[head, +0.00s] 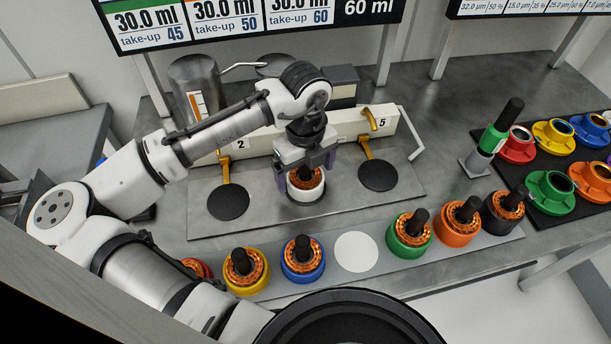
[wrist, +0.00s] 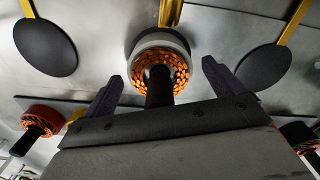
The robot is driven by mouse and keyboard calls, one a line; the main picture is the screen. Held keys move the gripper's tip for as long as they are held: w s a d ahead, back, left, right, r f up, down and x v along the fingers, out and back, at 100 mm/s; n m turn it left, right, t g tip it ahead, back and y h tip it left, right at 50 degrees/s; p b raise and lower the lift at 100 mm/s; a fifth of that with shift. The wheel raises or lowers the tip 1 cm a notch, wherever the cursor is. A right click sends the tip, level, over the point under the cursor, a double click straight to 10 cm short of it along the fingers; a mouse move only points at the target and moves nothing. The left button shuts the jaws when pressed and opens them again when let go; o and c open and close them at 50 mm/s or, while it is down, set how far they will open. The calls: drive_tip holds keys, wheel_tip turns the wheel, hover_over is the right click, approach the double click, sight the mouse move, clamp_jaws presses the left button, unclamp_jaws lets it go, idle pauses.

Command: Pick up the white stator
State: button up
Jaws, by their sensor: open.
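The white stator (head: 306,190) has a white ring body, copper windings and a dark central shaft. In the head view it sits on the metal fixture plate, between two black discs, directly below my gripper (head: 305,168). In the wrist view the white stator (wrist: 160,50) shows at the top middle, its dark shaft pointing toward the gripper. My gripper (wrist: 165,85) is open, one finger on either side of the shaft. In the head view the gripper hides part of the stator's top. I cannot tell whether the fingers touch it.
Black discs lie left (head: 229,202) and right (head: 378,175) on the fixture, with yellow brackets behind them. A front strip holds yellow (head: 247,284), blue (head: 303,272), green (head: 409,245), orange (head: 457,233) and other stators, plus an empty white circle (head: 355,252). Colored housings (head: 549,193) stand right.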

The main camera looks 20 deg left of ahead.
drive_tip(key=c, duration=1.5)
drive_tip(key=shift+r, duration=0.1)
